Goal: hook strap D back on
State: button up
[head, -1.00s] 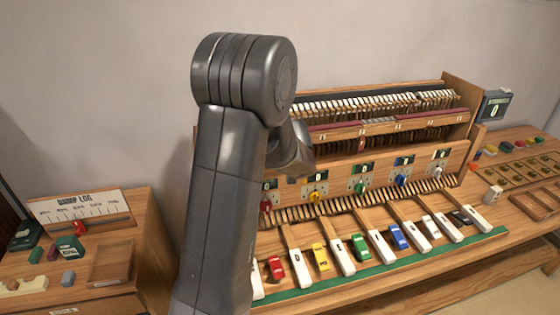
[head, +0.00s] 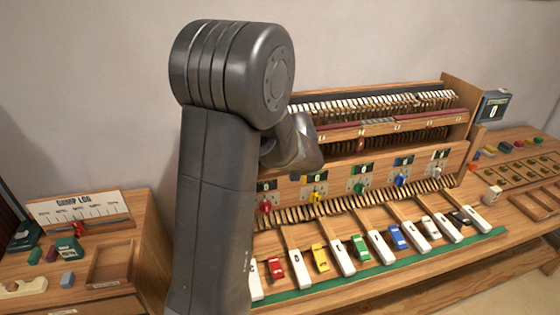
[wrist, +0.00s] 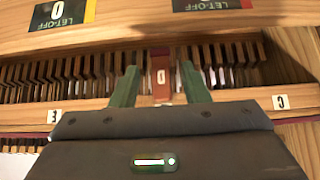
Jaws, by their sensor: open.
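Strap D is a short reddish-brown strap with a white D tag. In the wrist view, strap D (wrist: 160,88) stands between the two green fingers of my gripper (wrist: 160,86). The fingers are open, one on each side of it, with a gap visible on both sides. In the head view, strap D (head: 361,144) hangs below the red rail in the middle of the piano action. My gripper is hidden behind my own arm in the head view. I cannot tell whether the strap's end is on its hook.
Letter tags E (wrist: 54,116) and C (wrist: 280,102) flank the strap on the wooden rail. A row of dark wooden parts (wrist: 80,72) lies close behind the fingers. LET-OFF panels (wrist: 62,14) are near. Keys with coloured blocks (head: 360,247) lie in front.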

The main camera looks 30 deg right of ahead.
jog(key=v, duration=0.9)
jog(key=x, duration=1.3)
jog(key=shift+w+f, duration=0.2)
jog(key=shift+f, duration=0.1)
jog(key=shift+w, duration=0.1)
dwell(1.7)
jog(key=shift+t, duration=0.3)
jog(key=shift+w+d+t+h+b, duration=0.1)
jog(key=shift+w+t+h+b, duration=0.25)
jog(key=shift+t, duration=0.45)
